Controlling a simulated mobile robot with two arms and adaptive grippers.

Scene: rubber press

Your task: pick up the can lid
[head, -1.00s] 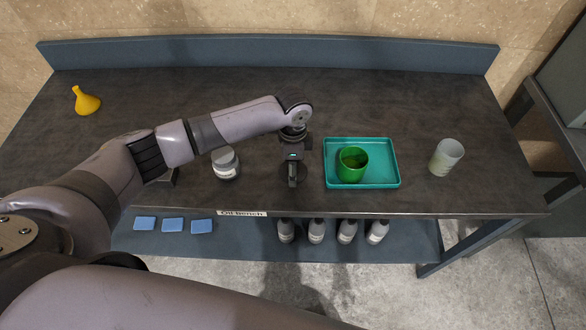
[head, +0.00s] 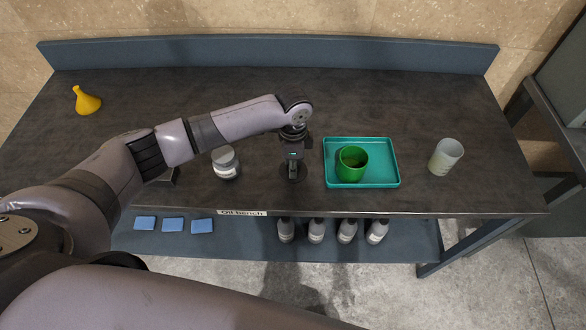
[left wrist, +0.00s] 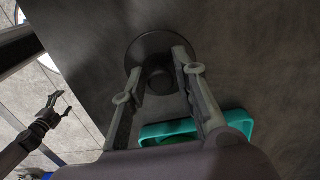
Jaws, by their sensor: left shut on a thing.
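The can lid is a dark round disc with a raised knob, lying flat on the bench; its rim (left wrist: 140,45) shows in the left wrist view. In the head view the lid (head: 285,171) is a small dark disc, partly hidden under my gripper. My left gripper (head: 292,177) points down over it, left of the teal tray. In the left wrist view my left gripper (left wrist: 160,62) is shut on the lid's knob, one finger on each side. My right gripper (left wrist: 60,103) shows small at the left of that view, over the floor, with its fingers apart and empty.
A teal tray (head: 384,184) holding a green cup (head: 352,165) lies right of the gripper. A grey-lidded jar (head: 226,163) stands to its left. A pale beaker (head: 446,156) is farther right and a yellow funnel (head: 87,101) far left. The bench's back is clear.

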